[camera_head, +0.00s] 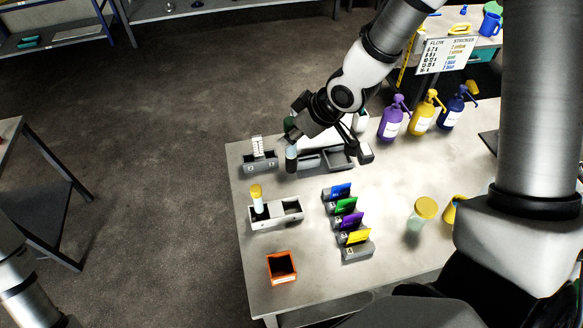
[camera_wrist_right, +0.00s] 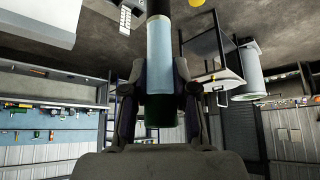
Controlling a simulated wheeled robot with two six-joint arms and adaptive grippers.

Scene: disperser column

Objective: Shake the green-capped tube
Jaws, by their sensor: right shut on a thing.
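The green-capped tube (camera_head: 291,154) is held by my right gripper (camera_head: 296,136) near the back left of the table. Its green cap is uppermost in the head view, with a pale blue label and a dark end below. In the right wrist view, the tube (camera_wrist_right: 160,57) stands between the fingers of my right gripper (camera_wrist_right: 159,98), which are shut on it. It looks about upright and held in the air, but its exact height above the table cannot be told. My left gripper is out of view.
A yellow-capped tube (camera_head: 256,197) stands in a grey rack (camera_head: 270,219). Another grey holder (camera_head: 261,166) is close to the held tube. Coloured cards (camera_head: 345,206), an orange-rimmed bin (camera_head: 281,267), a yellow-lidded jar (camera_head: 424,212) and pump bottles (camera_head: 391,122) occupy the table.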

